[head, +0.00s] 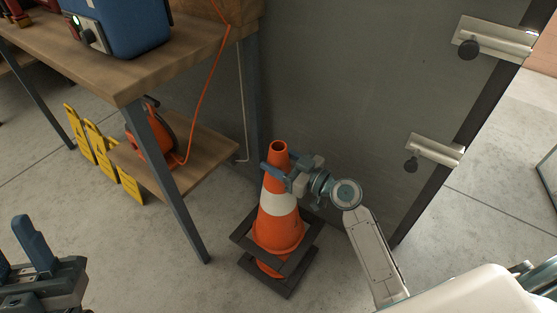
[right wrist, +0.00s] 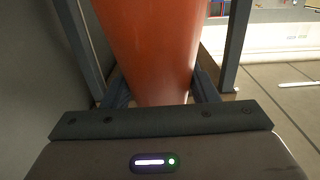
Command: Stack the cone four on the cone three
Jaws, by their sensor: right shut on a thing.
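An orange cone with a white band (head: 277,228) stands roughly upright, its dark square base directly above a second dark square base. Orange of a lower cone (head: 268,268) shows between the two bases; the rest of it is hidden inside the upper cone. No label shows which is cone four or cone three. My right gripper (head: 278,176) is shut on the upper cone near its top, above the white band. The orange cone (right wrist: 150,50) fills the space between the fingers in the right wrist view. My left gripper (head: 17,255) is open and empty at the left edge.
A wooden workbench (head: 120,78) with a blue box (head: 122,28) stands at left. Its lower shelf (head: 200,158) holds an orange hose reel (head: 150,138). Yellow floor signs (head: 98,145) stand beside it. A grey panel (head: 340,90) is close behind the cones. Floor in front is clear.

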